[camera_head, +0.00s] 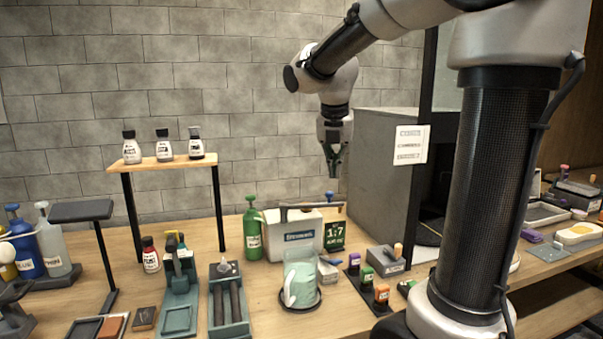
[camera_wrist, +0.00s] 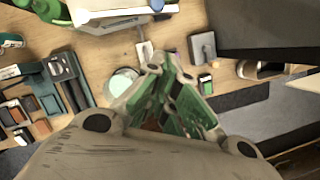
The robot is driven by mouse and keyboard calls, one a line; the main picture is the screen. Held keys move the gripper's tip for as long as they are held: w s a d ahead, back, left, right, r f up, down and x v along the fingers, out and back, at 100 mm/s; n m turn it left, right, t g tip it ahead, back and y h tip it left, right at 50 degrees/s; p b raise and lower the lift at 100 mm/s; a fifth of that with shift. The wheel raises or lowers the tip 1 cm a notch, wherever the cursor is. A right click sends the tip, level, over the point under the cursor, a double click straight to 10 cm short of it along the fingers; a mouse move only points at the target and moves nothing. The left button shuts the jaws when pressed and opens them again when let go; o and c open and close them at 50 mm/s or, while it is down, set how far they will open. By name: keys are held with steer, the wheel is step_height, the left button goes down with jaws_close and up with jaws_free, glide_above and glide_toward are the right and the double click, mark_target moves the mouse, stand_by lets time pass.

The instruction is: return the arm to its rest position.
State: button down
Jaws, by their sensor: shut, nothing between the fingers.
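My gripper (camera_head: 334,172) hangs from the raised arm in the head view, pointing down in the air above the back of the workbench. It is to the right of the white box and in front of the grey cabinet. Its fingers are closed together and nothing shows between them. In the wrist view my gripper (camera_wrist: 200,128) shows as green-and-grey finger links over the bench. The arm is bent, reaching from the column at the right toward the middle.
The wooden bench (camera_head: 335,312) holds a clear pitcher (camera_head: 300,278), a white box (camera_head: 292,240), a green bottle (camera_head: 252,230), and a small shelf (camera_head: 165,163) with three bottles. A grey cabinet (camera_head: 378,165) stands to the right. Free air surrounds the gripper above the bench.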

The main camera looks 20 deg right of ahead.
steer(key=s+a+f+m+y, duration=0.1)
steer(key=s+f+m, duration=0.2)
steer(key=s+m, duration=0.8)
steer(key=s+a+f+m+t+y, duration=0.1)
steer(key=s+a+f+m, duration=0.1)
steer(key=s+m, duration=0.8)
steer(key=f+m, duration=0.1)
steer(key=m, duration=0.6)
steer(key=shift+s+a+f, duration=0.15)
steer(key=shift+s, duration=0.25)
